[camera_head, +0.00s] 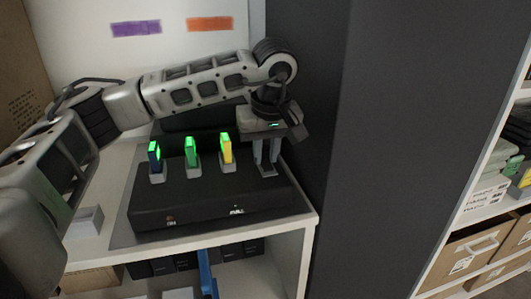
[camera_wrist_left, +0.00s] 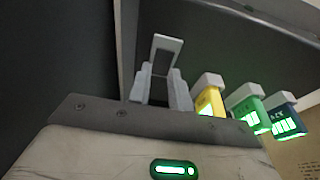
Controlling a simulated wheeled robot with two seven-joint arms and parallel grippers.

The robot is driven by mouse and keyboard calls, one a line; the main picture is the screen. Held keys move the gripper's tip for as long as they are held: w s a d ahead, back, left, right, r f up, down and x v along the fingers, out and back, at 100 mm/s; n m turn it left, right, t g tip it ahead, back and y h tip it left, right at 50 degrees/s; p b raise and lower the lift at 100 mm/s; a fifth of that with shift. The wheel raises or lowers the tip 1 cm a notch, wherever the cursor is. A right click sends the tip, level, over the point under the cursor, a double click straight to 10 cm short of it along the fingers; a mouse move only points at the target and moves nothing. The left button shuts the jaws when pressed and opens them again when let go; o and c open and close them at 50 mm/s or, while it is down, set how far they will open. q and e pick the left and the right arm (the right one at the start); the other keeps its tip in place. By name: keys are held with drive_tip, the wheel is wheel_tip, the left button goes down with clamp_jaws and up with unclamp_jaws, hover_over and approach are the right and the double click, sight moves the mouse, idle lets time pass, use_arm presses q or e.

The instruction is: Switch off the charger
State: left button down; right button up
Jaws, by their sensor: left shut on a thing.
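The charger (camera_head: 200,205) is a black box on a white shelf. A blue battery (camera_head: 154,155), a green battery (camera_head: 191,152) and a yellow battery (camera_head: 226,150) stand upright in grey holders on its top, each with green lit marks. My left gripper (camera_head: 266,158) points down at the charger's right end, right of the yellow battery. In the left wrist view its fingers (camera_wrist_left: 162,88) are shut on a grey upright piece (camera_wrist_left: 168,44); the fingers partly hide it, and I cannot tell whether it is a switch. My right gripper is not in view.
A dark grey panel (camera_head: 350,150) stands close to the right of the charger. A white box (camera_head: 85,221) lies on the shelf at left. Dark boxes sit below the charger. Cartons (camera_head: 480,247) fill shelves at far right.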

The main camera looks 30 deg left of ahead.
use_arm(q)
drive_tip(key=c, duration=1.3)
unclamp_jaws()
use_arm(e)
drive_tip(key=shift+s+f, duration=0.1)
use_arm(q)
drive_tip(key=shift+r, duration=0.1)
drive_tip(key=p+v, duration=0.2)
drive_tip(key=v, duration=1.3)
drive_tip(key=shift+d+r, duration=0.15)
drive_tip(key=shift+r, duration=0.2)
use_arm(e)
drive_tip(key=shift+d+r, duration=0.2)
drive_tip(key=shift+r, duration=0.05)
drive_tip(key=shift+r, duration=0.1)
